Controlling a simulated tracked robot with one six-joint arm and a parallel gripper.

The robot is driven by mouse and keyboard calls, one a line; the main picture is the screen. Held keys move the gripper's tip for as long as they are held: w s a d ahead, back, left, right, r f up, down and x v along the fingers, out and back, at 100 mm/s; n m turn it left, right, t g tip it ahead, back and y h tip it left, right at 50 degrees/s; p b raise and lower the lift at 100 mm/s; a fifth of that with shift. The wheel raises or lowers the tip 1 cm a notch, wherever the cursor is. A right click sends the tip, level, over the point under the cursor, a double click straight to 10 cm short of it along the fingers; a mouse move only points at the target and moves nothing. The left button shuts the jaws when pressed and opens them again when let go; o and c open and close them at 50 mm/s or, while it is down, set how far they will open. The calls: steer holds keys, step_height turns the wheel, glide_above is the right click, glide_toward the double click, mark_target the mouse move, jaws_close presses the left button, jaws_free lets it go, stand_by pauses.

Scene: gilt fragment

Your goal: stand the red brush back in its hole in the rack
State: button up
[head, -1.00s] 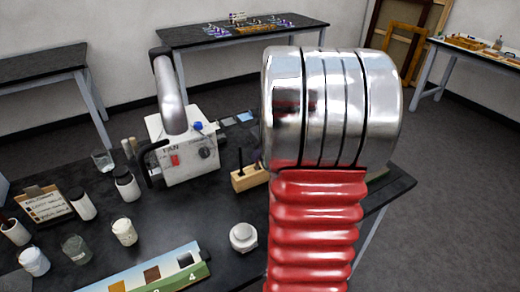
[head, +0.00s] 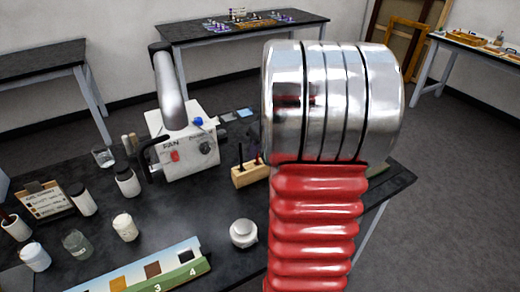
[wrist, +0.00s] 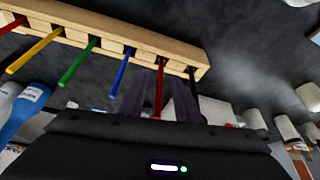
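The wooden rack (wrist: 120,32) runs across the top of the wrist view, with a row of coloured brushes in it. The red brush (wrist: 160,88) is fifth from the left, between the blue and black ones, and its end meets the rack at a hole. My gripper (wrist: 160,100) has one dark finger on each side of it, with gaps showing, so it looks open. In the head view the rack (head: 244,177) shows beside my arm, with a black handle and a thin red one upright. My arm hides the rest of it and the gripper.
Another red brush (wrist: 12,25) is at the rack's left end. In the head view, a fan box (head: 185,150) with a hose stands left of the rack. Several bottles stand at left.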

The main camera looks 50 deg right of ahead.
steer(key=v, duration=1.3)
steer(key=shift+r, duration=0.3)
steer(key=shift+s, duration=0.1)
stand_by(0.5)
steer(key=s+a+f, duration=0.1)
steer(key=s+a, duration=0.1)
steer(key=a, duration=1)
steer(key=s+a+f+n, duration=0.1)
steer(key=s+a, duration=0.2)
steer(key=a, duration=0.8)
steer(key=s+a+f+t, duration=0.1)
steer(key=s+a, duration=0.1)
steer(key=a, duration=1)
steer(key=shift+s+a+f+y, duration=0.15)
steer(key=shift+s+a+y, duration=0.15)
